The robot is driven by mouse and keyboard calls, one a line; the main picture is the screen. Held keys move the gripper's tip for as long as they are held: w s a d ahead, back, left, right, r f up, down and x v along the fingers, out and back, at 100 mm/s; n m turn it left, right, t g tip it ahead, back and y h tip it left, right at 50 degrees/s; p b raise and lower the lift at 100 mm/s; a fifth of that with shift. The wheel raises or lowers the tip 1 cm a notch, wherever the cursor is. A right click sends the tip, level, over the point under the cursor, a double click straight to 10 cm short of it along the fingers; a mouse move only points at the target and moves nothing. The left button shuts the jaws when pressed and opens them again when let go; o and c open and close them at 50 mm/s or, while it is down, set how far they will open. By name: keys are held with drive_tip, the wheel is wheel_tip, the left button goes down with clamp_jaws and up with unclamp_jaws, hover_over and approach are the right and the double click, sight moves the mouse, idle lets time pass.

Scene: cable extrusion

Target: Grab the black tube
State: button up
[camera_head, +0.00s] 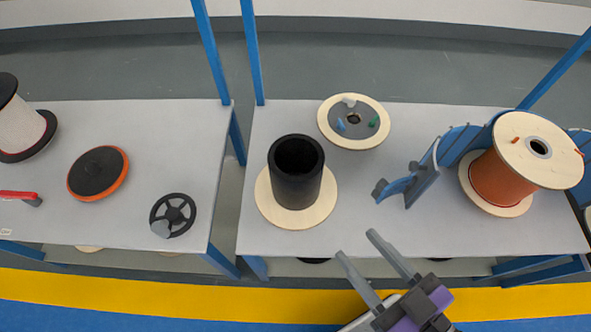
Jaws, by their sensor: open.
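The black tube (295,178) stands upright on a round pale wooden disc (268,208) on the right-hand grey table. Its open top faces up and shows a dark hollow inside. My gripper (357,244) is at the table's front edge, to the right of and nearer than the tube. Its two grey fingers are spread apart with nothing between them. The gripper is apart from the tube.
A blue bracket (408,184) and an orange cable spool (503,183) stand right of the tube. A flat wooden disc with a grey centre (354,121) lies behind it. Blue posts (252,55) rise at the back.

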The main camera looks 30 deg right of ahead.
drive_tip(key=w+a+f+n+g+h+p, duration=0.15)
drive_tip(key=w+a+f+n+p, duration=0.25)
drive_tip(key=w+a+n, duration=0.45)
drive_tip(key=w+a+f+n+g+h+p, duration=0.1)
drive_tip(key=w+a+f+n+g+p, duration=0.3)
drive_tip(key=w+n, duration=0.65)
drive_tip(key=n+g+h, duration=0.3)
drive_tip(key=n+h, duration=0.3)
drive_tip(key=h, duration=0.4)
approach(318, 165)
drive_tip(key=shift+t, duration=0.25)
drive_tip(key=x, duration=1)
drive_tip(key=shift+s+d+f, duration=0.1)
drive_tip(key=shift+d+f, duration=0.05)
drive_tip(key=shift+f, duration=0.2)
